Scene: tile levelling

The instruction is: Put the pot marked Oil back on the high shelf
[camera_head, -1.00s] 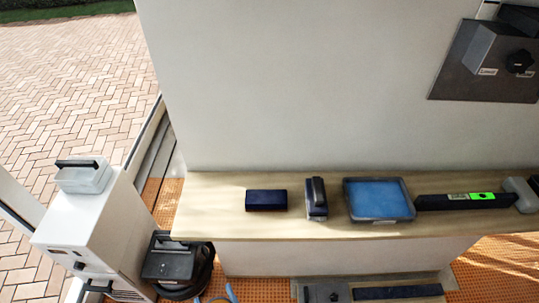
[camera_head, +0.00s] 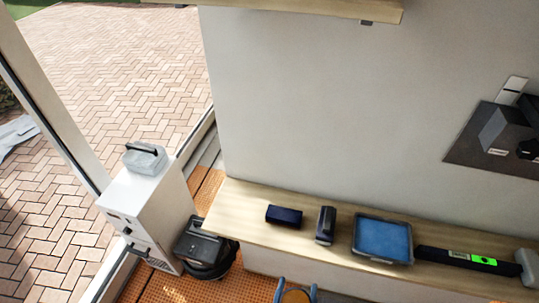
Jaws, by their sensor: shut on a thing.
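The high shelf (camera_head: 300,8) is a pale wooden board on the white wall at the top edge of the head view. Only its underside and front edge show, so its top is hidden. My gripper (camera_head: 297,287) shows at the bottom edge as two blue fingers. They are shut on a round, orange-brown pot (camera_head: 296,297), mostly cut off by the frame. No Oil mark can be read on it. The gripper and pot appear far below the shelf in the picture, in front of the bench.
A wooden bench (camera_head: 240,205) along the wall bears a dark block (camera_head: 284,216), an upright dark tool (camera_head: 326,225), a blue-filled tray (camera_head: 382,240) and a long level (camera_head: 470,260). A white cabinet (camera_head: 150,205) with a clear box (camera_head: 145,158) stands left.

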